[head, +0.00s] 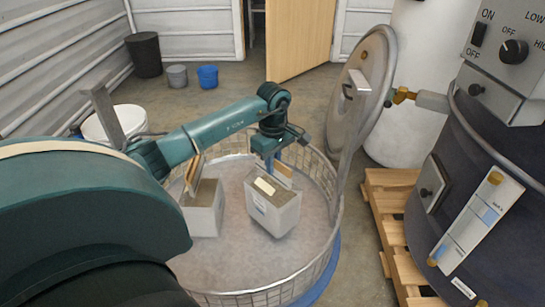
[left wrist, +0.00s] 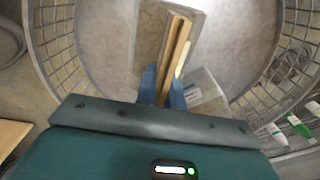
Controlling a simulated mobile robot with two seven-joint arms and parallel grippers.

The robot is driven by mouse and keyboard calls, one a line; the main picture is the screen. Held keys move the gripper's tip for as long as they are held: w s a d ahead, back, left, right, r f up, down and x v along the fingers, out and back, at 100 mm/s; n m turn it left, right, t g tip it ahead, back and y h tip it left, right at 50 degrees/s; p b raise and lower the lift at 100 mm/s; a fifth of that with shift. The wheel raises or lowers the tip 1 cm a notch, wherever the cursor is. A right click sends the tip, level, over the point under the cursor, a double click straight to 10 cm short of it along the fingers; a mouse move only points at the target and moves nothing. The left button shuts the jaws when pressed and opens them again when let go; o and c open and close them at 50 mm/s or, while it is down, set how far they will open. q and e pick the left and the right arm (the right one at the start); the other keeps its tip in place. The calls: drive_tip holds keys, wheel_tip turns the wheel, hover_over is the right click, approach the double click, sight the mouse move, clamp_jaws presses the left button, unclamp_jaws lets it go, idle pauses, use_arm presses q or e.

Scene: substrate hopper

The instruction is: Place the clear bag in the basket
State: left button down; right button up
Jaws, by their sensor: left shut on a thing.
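The round wire basket (head: 330,205) has a pale floor and mesh walls. A clear bag (head: 275,212) of grey-brown substrate with a white label is at its right middle, slightly tilted. My left gripper (head: 277,158) is above this bag, shut on its tan folded top (head: 284,170). I cannot tell whether the bag touches the floor. A second similar bag (head: 204,212) stands upright to the left in the basket, with its tan top up. In the left wrist view the blue fingers (left wrist: 163,88) close around a tan strip (left wrist: 176,50). My right gripper is not in view.
A round metal lid (head: 358,85) stands open at the basket's right rear. A wooden pallet (head: 385,205) and a dark machine (head: 470,170) with switches are at right. A white bucket (head: 113,123) is behind my left arm. The basket floor's front is clear.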

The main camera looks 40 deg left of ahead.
use_arm(q)
drive_tip(key=shift+w+f, duration=0.1)
drive_tip(key=shift+f, duration=0.6)
drive_tip(key=shift+r, duration=0.1)
drive_tip(key=c, duration=2)
unclamp_jaws()
drive_tip(key=shift+f, duration=0.3)
drive_tip(key=o, duration=0.5)
drive_tip(key=shift+r, duration=0.1)
